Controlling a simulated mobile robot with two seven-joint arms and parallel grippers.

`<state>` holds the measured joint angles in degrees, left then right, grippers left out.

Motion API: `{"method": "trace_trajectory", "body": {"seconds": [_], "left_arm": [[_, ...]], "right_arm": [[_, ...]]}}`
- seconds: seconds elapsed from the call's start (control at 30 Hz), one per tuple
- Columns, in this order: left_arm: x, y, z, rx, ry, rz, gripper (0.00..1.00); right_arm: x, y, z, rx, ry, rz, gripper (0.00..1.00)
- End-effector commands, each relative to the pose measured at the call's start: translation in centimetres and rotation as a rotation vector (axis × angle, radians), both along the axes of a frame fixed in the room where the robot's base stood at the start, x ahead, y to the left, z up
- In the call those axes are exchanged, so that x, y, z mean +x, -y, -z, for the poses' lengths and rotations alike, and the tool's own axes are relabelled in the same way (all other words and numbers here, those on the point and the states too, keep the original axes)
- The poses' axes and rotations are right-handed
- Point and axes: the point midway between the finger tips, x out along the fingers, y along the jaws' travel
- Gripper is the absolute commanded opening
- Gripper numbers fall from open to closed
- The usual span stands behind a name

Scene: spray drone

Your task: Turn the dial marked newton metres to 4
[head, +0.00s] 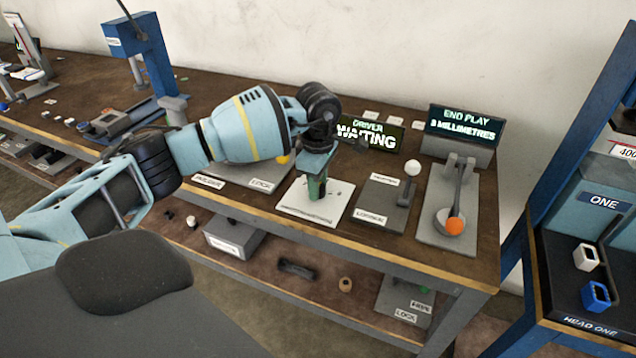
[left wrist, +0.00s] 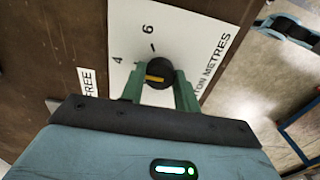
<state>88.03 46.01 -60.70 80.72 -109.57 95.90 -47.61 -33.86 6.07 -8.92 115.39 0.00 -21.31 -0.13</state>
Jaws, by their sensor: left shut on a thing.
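The newton metres dial is a round black knob (left wrist: 158,69) with a yellow bar, on a white plate (head: 297,208). In the left wrist view the plate shows a 4 to the upper left, a 6 above and part of the word "newton metres" on the right. The yellow bar lies roughly crosswise in that view; which number it points to I cannot tell. My left gripper (head: 317,188) is over the plate, its green fingers (left wrist: 160,78) shut on the dial's two sides. My right gripper is not in view.
A display (head: 369,133) behind reads "driver waiting". Right of the plate stand a lever with a white ball (head: 411,168) and one with an orange ball (head: 454,226). A blue-framed station (head: 585,225) stands at right.

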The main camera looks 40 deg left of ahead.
Motion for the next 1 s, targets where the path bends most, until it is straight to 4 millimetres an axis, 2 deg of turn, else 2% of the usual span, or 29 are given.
{"method": "trace_trajectory", "body": {"seconds": [0.2, 0.23, 0.4, 0.73, 1.0], "left_arm": [[0.0, 0.0, 0.0, 0.001, 0.0, -0.001, 0.08], [0.0, 0.0, 0.0, 0.001, 0.0, -0.001, 0.34], [0.0, 0.0, 0.0, 0.0, 0.0, -0.001, 0.53], [0.0, 0.0, -0.4, 0.0, 0.001, -0.001, 0.53], [0.1, 0.0, -4.3, 0.0, 0.004, -0.002, 0.53]], "right_arm": [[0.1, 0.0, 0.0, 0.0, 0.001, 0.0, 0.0], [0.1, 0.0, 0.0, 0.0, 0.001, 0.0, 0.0], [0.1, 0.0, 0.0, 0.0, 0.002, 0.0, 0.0], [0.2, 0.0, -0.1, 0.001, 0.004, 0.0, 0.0], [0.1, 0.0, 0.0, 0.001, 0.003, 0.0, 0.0]]}}
